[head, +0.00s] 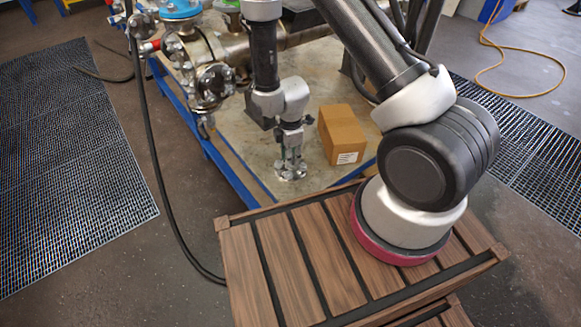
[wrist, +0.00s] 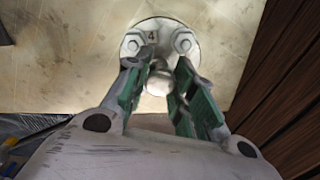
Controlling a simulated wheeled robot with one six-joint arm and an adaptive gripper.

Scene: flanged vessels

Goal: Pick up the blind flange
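The blind flange (wrist: 133,47) is a round grey metal disc marked "4", with bolt heads and a rounded knob in its middle. It lies flat on a pale worn deck. It also shows in the head view (head: 291,172), small and below my gripper (head: 290,158). In the wrist view the green-padded fingers of my gripper (wrist: 162,75) point at the flange, one on each side of the knob. The fingers stand close to the knob. I cannot tell whether they press on it.
A cardboard box (head: 342,133) stands just right of the flange. Flanged piping (head: 215,50) runs at the back left. A slatted brown wooden surface (head: 285,262) is in front. A black hose (head: 152,170) hangs left of the deck's blue edge (head: 228,172).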

